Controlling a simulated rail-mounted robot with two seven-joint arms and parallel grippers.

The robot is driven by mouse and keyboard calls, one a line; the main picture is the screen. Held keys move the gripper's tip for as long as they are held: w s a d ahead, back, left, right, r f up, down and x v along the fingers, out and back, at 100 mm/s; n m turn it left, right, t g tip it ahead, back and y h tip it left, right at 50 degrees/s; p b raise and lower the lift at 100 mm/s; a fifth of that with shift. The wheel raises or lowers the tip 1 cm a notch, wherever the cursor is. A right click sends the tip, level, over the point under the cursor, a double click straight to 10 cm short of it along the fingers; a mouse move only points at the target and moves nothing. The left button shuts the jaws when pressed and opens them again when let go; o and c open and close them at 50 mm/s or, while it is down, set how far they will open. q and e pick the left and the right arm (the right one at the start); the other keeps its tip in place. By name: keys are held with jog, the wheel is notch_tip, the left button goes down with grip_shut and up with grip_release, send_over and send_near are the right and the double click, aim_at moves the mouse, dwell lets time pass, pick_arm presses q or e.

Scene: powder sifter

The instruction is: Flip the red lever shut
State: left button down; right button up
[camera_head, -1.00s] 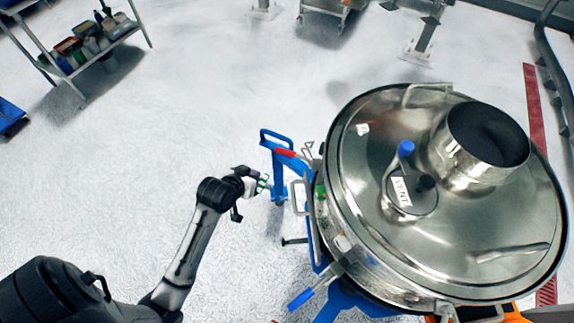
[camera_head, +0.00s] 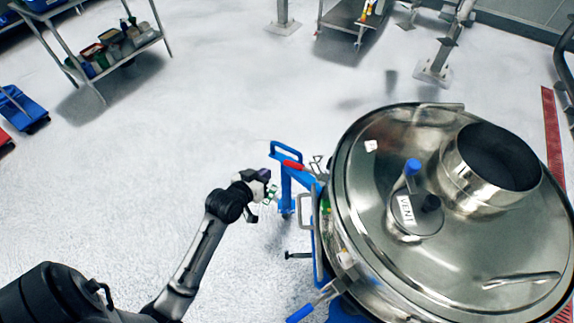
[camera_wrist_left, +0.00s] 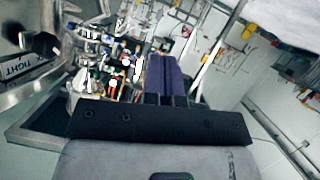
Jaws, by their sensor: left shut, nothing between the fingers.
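The red lever (camera_head: 293,165) is a short red piece on the blue frame at the left side of the round steel sifter (camera_head: 372,240). My left gripper (camera_head: 270,192) is just left of and below the lever in the head view. A gap of floor shows between them. In the left wrist view the dark fingers of my left gripper (camera_wrist_left: 165,80) are together with nothing between them. I cannot make out the red lever in that view. My right gripper is not in view.
The blue frame has an upright loop (camera_head: 286,147) beside the lever. A blue-tipped handle (camera_head: 300,313) sticks out low on the sifter's left side. A shelf cart (camera_head: 103,62) stands at the far left.

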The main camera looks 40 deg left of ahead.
pick_arm(q)
jog(key=b, duration=0.2)
send_over(288, 165)
jog(key=s, duration=0.3)
notch_tip(288, 165, down, 4)
jog(key=r, duration=0.1)
jog(key=f, duration=0.1)
jog(key=w+f, duration=0.1)
jog(key=shift+d+f+b, duration=0.3)
jog(key=shift+d+b, duration=0.05)
jog(key=shift+d, duration=0.05)
jog(key=shift+w+d+f, duration=0.1)
jog(key=shift+w+f, duration=0.15)
jog(key=shift+f, duration=0.4)
